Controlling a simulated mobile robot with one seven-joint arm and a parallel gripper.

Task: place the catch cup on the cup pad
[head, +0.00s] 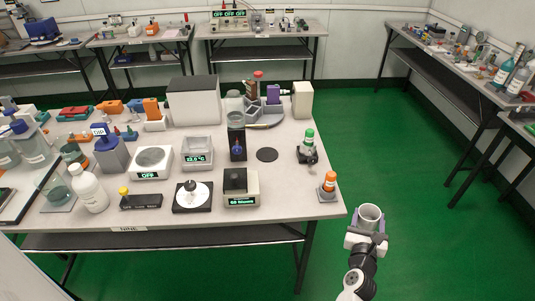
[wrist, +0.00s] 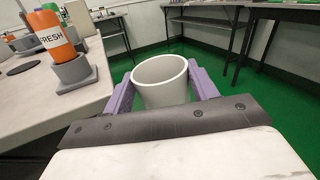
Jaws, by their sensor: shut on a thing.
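The catch cup (head: 369,222) is a pale grey-white, open-topped cup. My gripper (head: 367,232) is shut on it, and the cup is upright and appears empty. The wrist view shows the cup (wrist: 163,90) between my two purple fingers (wrist: 162,92). I hold it beyond the table's right front corner, over the green floor. A flat dark round disc (head: 267,154), likely the cup pad, lies bare on the table, left of the green-capped bottle. It also shows at the left edge of the wrist view (wrist: 22,68).
The table (head: 320,210) has an orange bottle marked FRESH (wrist: 56,38) in a grey holder at its near right corner. A green-capped bottle (head: 309,142) stands in a dark holder behind it. A dark stand (head: 237,147) with a jar is left of the disc.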

